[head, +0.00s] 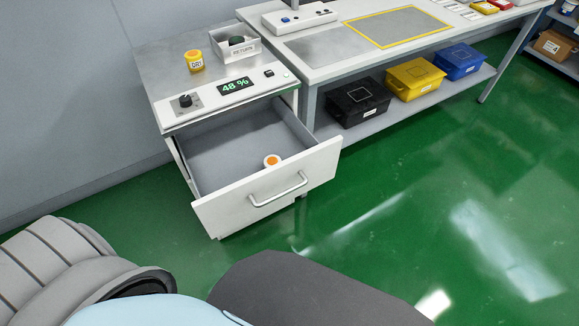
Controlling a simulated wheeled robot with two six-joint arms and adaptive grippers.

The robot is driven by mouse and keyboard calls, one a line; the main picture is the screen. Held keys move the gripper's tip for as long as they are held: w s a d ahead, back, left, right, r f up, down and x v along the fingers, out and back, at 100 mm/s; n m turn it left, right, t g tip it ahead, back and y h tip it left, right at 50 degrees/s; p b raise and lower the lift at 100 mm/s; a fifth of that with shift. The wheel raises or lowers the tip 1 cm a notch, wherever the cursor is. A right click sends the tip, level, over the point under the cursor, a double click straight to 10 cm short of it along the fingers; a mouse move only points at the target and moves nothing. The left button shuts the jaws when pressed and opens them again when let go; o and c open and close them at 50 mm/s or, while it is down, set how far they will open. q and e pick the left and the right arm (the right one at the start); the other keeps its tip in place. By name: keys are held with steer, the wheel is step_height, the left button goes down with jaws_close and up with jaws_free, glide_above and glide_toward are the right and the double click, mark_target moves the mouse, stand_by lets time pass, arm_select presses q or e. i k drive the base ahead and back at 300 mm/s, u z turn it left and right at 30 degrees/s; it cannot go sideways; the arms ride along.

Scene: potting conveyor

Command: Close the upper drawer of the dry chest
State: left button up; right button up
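The dry chest (150,79) stands at the left, against the wall. Its upper drawer (229,215) is pulled well out towards me. A silver bar handle (278,190) is on the white drawer front. Inside the drawer, near the front, lies a small white round item with an orange centre (272,161). The chest's sloped panel has a dark knob (186,100), a display (236,86) reading 48 % and a green-lit button (285,73). Neither gripper shows in the head view; only parts of my own body show along the bottom edge.
On the chest top stand a yellow jar (194,62) labelled DRY and a grey tray (236,46) labelled RETURN. A workbench (316,71) adjoins on the right, with black (357,101), yellow (414,78) and blue (459,62) bins beneath. The green floor (420,190) right of the drawer is clear.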

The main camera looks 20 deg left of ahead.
mark_target(223, 157)
steer(key=u, duration=1.7)
steer(key=k, duration=1)
steer(key=z, duration=1)
steer(key=i, duration=0.5)
steer(key=u, duration=0.05)
